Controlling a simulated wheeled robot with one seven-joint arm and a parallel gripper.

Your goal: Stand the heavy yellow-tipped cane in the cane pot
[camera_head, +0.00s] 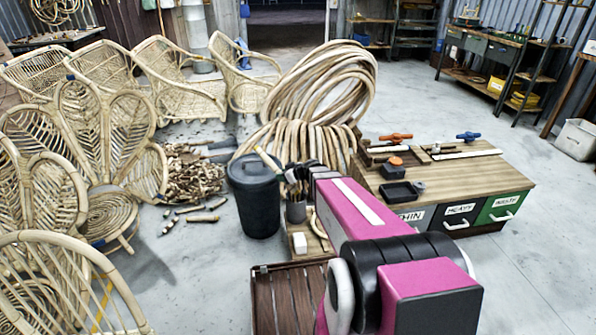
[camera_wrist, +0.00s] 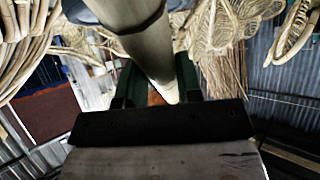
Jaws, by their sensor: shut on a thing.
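My gripper (camera_wrist: 155,82) is shut on a thick pale cane (camera_wrist: 150,45), with a green finger on each side of it. The cane runs from the top of the wrist view down between the fingers. No yellow tip shows on the visible part.
A black lidded bin (camera_head: 257,208) stands left of the grey pot. A wooden workbench (camera_head: 455,178) with drawers labelled HEAVY and WASTE is on the right. Coiled rattan (camera_head: 318,90) lies behind. Rattan chairs (camera_head: 105,130) fill the left. Floor is clear at right.

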